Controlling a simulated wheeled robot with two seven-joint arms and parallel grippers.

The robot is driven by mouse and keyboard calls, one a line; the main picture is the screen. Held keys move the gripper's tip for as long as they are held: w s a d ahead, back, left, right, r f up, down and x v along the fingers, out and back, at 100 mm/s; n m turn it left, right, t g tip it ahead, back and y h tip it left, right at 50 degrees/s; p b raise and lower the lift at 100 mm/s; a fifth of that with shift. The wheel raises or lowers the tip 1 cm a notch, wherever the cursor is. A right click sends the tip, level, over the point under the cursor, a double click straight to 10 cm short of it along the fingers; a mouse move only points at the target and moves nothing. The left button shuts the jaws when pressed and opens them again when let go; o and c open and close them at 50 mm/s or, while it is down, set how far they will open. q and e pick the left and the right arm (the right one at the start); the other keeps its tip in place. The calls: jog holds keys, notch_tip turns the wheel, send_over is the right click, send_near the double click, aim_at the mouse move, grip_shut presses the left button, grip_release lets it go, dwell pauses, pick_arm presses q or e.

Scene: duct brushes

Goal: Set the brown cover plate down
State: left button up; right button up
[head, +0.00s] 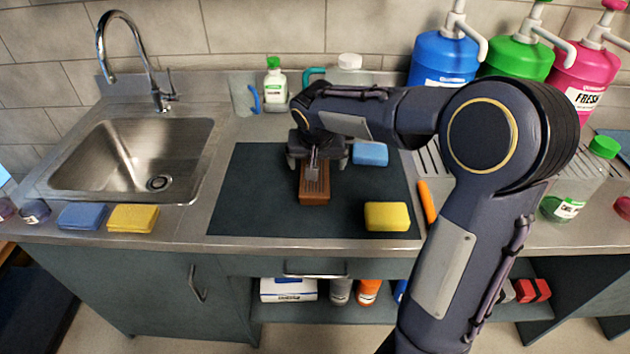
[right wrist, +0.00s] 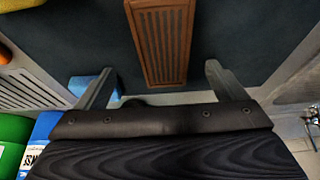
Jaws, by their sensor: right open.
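The brown cover plate (head: 314,190) lies flat on the dark mat (head: 250,190) in the head view, its long side pointing toward me. It is slatted and also shows in the right wrist view (right wrist: 161,40), lying on the mat. My right gripper (head: 314,168) is over the plate's far end in the head view. In the right wrist view its two fingers (right wrist: 157,85) are wide apart, with the plate between and beyond them and a gap on each side. The plate's far end is hidden under the gripper in the head view. My left gripper is not in view.
A blue sponge (head: 370,153) and a yellow sponge (head: 387,216) lie on the mat right of the plate. An orange stick (head: 427,201) lies at the mat's right edge. The sink (head: 140,160) is at left. Large pump bottles (head: 443,58) stand at the back right. The mat's left part is clear.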

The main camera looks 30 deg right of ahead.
jog(key=x, duration=0.7)
jog(key=shift+w+a+f, duration=0.1)
jog(key=shift+w, duration=0.2)
jog(key=c, duration=1.3)
jog(key=shift+c, duration=0.2)
